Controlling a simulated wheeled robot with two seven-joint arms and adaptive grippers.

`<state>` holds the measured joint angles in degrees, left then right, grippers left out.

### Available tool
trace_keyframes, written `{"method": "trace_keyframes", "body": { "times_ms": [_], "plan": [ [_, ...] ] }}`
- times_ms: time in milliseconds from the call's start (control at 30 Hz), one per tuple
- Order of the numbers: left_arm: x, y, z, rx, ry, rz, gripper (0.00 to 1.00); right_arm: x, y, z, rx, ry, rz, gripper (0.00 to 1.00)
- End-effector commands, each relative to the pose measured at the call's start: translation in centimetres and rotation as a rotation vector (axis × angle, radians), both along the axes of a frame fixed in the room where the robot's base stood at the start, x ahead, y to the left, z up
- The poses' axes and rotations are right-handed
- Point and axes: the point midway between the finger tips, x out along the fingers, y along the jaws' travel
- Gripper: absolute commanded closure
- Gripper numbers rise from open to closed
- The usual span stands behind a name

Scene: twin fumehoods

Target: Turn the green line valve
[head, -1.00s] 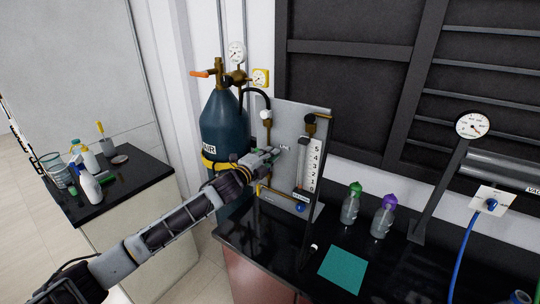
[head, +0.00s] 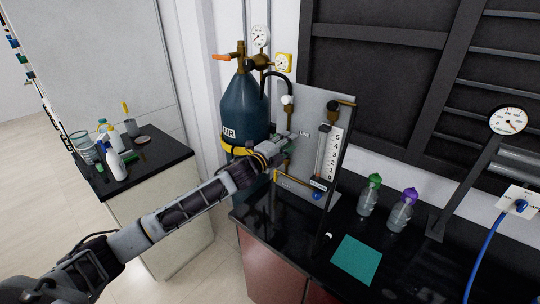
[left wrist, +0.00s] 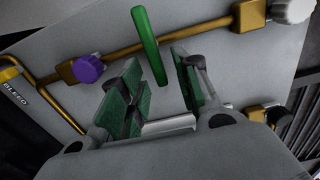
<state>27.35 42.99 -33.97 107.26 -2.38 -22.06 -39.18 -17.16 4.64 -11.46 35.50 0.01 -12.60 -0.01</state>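The green line valve handle (left wrist: 149,45) shows in the left wrist view as a slim green bar in front of a grey panel with a brass pipe. My left gripper (left wrist: 160,92) is open, with green-padded fingers on either side of the bar's lower end. I cannot tell whether either finger touches it; gaps show on both sides. In the head view my left gripper (head: 287,146) is at the grey panel (head: 312,104), beside the "LINE" label, and hides the handle there. My right gripper is in neither view.
A purple knob (left wrist: 89,68) and a white knob (left wrist: 292,10) are on the brass pipe. A blue air cylinder (head: 238,105) stands left of the panel, with a flowmeter (head: 328,155) on the panel's right. Two bottles (head: 369,195) and a teal mat (head: 357,260) are on the black bench.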

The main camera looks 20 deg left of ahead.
Motion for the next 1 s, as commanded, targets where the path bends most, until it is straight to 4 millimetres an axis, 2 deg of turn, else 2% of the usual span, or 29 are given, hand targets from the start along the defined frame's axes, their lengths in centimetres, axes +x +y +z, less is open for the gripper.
{"method": "trace_keyframes", "body": {
  "times_ms": [500, 1000],
  "plan": [
    [-4.2, 1.4, -0.1, 0.004, 0.001, -0.001, 0.68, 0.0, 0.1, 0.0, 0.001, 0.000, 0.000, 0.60],
    [-7.5, 2.6, -0.1, 0.003, 0.001, -0.001, 0.68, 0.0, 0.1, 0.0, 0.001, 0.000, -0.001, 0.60]
  ]
}}
